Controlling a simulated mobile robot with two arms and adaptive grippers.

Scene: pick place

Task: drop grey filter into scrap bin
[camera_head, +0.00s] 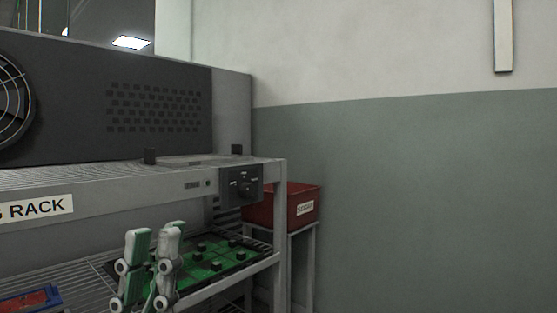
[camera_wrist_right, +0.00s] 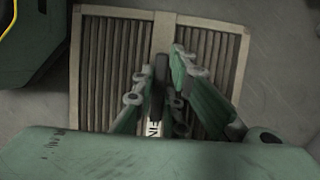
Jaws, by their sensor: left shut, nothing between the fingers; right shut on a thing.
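The grey filter (camera_wrist_right: 115,60), a framed panel with pleated slats and a central bar, fills much of the right wrist view. My right gripper (camera_wrist_right: 168,68) is shut on it at the central bar, and its fingers hide part of the bar and a label. The filter and right gripper do not show in the head view. The red scrap bin (camera_head: 283,203) stands right of the rack on a grey stand, with a white label on its side. My left gripper (camera_head: 154,240) is shut and empty, in front of the rack's lower shelf, left of the bin.
The metal rack (camera_head: 130,178) fills the left side, with a dark vented unit (camera_head: 100,95) on top. A green board (camera_head: 230,257) with black pieces and a blue tray (camera_head: 30,300) lie on its lower shelf. A bare wall (camera_head: 430,190) fills the right.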

